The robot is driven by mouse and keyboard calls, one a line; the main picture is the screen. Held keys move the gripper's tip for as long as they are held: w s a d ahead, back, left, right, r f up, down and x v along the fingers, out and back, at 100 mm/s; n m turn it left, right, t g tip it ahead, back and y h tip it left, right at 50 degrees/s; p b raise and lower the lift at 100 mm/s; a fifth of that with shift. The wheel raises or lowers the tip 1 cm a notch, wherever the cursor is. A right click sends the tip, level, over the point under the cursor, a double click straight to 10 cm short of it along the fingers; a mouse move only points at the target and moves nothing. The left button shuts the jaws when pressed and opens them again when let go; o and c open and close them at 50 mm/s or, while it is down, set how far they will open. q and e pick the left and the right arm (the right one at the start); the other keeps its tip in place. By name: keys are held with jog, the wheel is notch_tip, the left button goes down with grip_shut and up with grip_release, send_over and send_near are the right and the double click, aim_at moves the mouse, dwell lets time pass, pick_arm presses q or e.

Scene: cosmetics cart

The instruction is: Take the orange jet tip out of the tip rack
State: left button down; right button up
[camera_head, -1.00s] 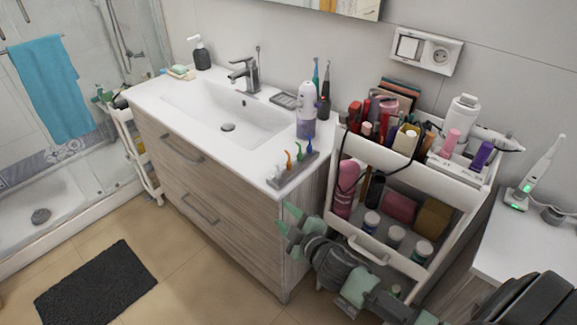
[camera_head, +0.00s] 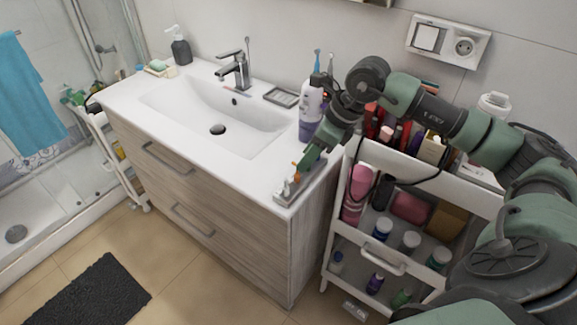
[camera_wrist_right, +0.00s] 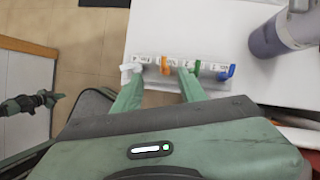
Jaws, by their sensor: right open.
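The tip rack (camera_head: 284,196) is a grey strip on the counter's front right corner. In the right wrist view the rack (camera_wrist_right: 206,76) holds white, orange, green and blue tips in a row. The orange jet tip (camera_wrist_right: 165,66) stands in it, second from the left. My right gripper (camera_wrist_right: 158,92) is open and empty, its fingertips on either side of the orange tip as seen from above; contact cannot be told. In the head view the right gripper (camera_head: 306,162) partly hides the rack. A green and dark part at the wrist view's left edge looks like my left gripper (camera_wrist_right: 28,104); its jaws are unclear.
A white and purple bottle (camera_head: 310,112) stands behind the rack, close to my right gripper. The sink basin (camera_head: 215,115) lies to the left. A loaded cosmetics cart (camera_head: 345,235) stands right of the counter, with my right arm over it.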

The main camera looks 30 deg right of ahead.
aim_at(299, 173)
jog(key=shift+h, duration=0.3)
jog(key=p+x, duration=0.1)
jog(key=x, duration=0.1)
jog(key=p+x, duration=0.1)
jog(key=x, duration=0.1)
jog(key=p+x, duration=0.1)
jog(key=x, duration=0.1)
jog(key=shift+d+f, duration=0.2)
jog(key=shift+f, duration=0.4)
pick_arm(q)
jog(key=r, duration=0.1)
jog(key=s+r, duration=0.1)
jog(key=r, duration=0.1)
jog(key=shift+s, duration=0.2)
pick_arm(e)
grip_shut()
